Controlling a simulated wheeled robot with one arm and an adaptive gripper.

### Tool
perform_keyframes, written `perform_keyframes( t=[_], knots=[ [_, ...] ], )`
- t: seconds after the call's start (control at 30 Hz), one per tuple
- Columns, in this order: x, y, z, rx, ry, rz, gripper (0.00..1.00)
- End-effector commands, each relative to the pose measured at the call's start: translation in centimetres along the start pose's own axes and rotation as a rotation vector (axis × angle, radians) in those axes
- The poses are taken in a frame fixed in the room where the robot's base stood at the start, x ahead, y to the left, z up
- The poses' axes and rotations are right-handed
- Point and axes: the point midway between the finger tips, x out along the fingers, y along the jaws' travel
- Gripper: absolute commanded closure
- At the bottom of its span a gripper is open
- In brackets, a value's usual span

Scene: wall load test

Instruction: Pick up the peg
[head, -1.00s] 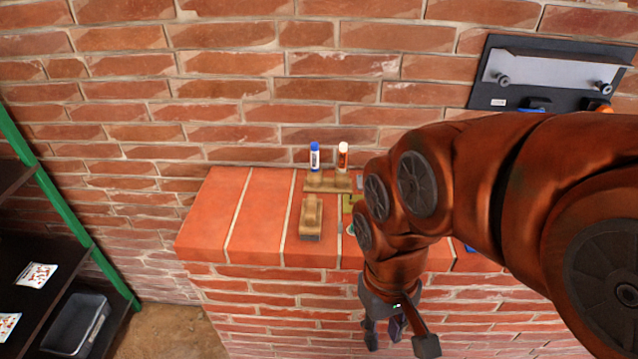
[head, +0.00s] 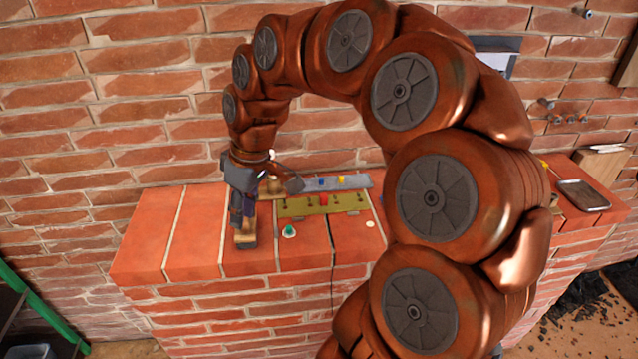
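My gripper (head: 262,195) hangs above the left part of the brick ledge, over a small wooden block (head: 246,240) that it partly hides. Its fingers look spread, one reaching out to the right, and I see nothing held in them. I cannot tell for sure which thing is the peg. Small upright pieces, one blue (head: 321,182) and one yellow (head: 341,180), are on a grey strip (head: 358,182) right of the gripper. A red piece (head: 323,200) is on an olive board (head: 350,202) in front of that strip.
The ledge (head: 185,232) is clear at left. A green-topped piece on a white base (head: 289,231) and a pale disc (head: 370,224) lie near its front. The brick wall (head: 130,110) rises behind. A dark tray (head: 583,196) lies on the right ledge.

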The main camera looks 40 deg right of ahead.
Motion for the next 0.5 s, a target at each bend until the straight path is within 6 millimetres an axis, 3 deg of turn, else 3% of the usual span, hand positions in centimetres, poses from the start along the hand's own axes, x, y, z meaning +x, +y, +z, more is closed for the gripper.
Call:
perform_keyframes(
  t=[0.03,0.1,0.23,0.4,0.5],
  knots=[
    [-0.3,2.7,-0.9,-0.001,0.035,-0.001,0.72],
    [-0.7,6.3,-1.6,-0.011,0.075,0.006,0.72],
    [-1.1,13.8,-1.5,-0.01,0.143,0.037,0.72],
    [-0.9,22.8,1.4,0.017,0.193,0.088,0.72],
    [-0.8,26.7,3.6,0.035,0.206,0.119,0.72]
  ],
)
